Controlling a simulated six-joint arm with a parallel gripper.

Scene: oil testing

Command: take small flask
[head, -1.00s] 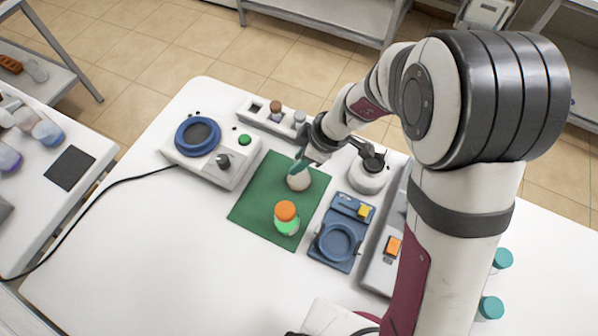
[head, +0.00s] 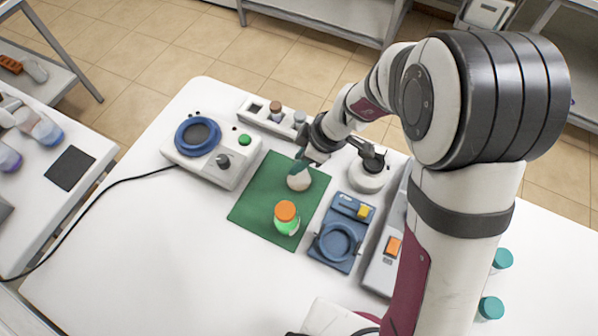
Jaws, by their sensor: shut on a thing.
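A small pale flask (head: 298,181) stands on the green mat (head: 257,212), near its upper right part. My gripper (head: 301,163) is at the top of this flask and shut on it. The jaws partly hide the flask's neck. A second flask with an orange cap and green contents (head: 287,218) stands on the mat nearer the camera, apart from the gripper.
A stirrer-like device with a blue ring (head: 198,137) stands left of the mat. A blue device with a ring (head: 337,241) is at its right. A small vial rack (head: 256,122) is behind. The front left table is clear.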

